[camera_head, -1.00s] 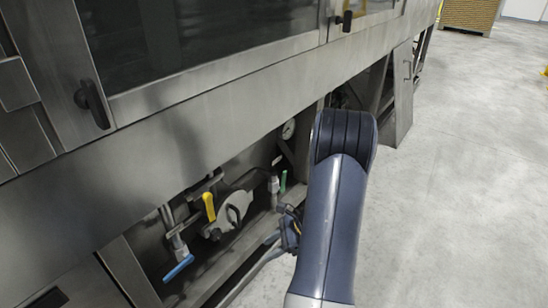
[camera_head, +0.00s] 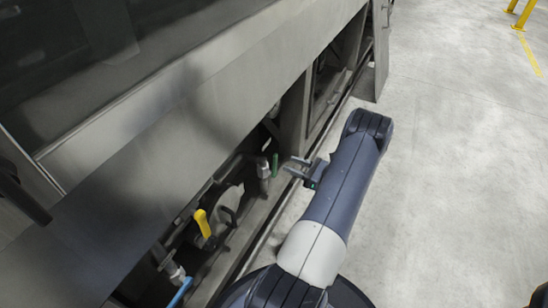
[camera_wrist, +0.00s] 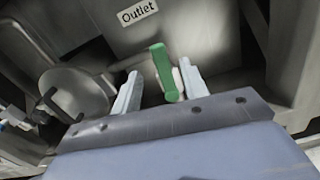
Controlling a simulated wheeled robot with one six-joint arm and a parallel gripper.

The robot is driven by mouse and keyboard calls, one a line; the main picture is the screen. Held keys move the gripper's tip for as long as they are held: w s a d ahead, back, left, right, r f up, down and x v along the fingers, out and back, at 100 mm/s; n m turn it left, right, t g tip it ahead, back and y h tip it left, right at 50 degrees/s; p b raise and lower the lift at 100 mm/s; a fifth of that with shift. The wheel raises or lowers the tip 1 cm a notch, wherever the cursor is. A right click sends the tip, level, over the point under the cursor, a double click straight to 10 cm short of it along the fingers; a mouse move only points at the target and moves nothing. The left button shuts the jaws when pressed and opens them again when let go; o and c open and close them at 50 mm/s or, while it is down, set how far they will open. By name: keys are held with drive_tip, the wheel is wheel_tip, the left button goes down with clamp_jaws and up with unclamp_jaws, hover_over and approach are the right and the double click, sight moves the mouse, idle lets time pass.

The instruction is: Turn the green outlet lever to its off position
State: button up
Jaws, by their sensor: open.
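The green outlet lever (camera_head: 274,166) sits on a pipe valve in the recess under the washer's side panel, standing roughly upright. In the wrist view the green lever (camera_wrist: 163,72) shows between my two fingers, nearer the right finger, below a label reading "Outlet" (camera_wrist: 137,13). My gripper (camera_head: 291,165) is open, its fingers pointing left at the lever from just to its right. In the wrist view my gripper (camera_wrist: 158,88) spans the lever's lower part. I cannot tell whether a finger touches it.
A yellow lever (camera_head: 203,224) and a blue lever (camera_head: 181,292) are on other pipes nearer me, at the lower left. The washer's steel panel (camera_head: 190,120) overhangs the recess. Clear concrete floor (camera_head: 460,150) lies to the right.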

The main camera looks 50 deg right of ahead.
sight(277, 159)
drive_tip(key=b+x, duration=0.1)
drive_tip(key=x, duration=0.6)
drive_tip(key=shift+w+a+f, duration=0.1)
drive_tip(key=shift+w+a, duration=0.05)
drive_tip(key=shift+w, duration=0.05)
drive_tip(key=shift+c, duration=0.3)
clamp_jaws()
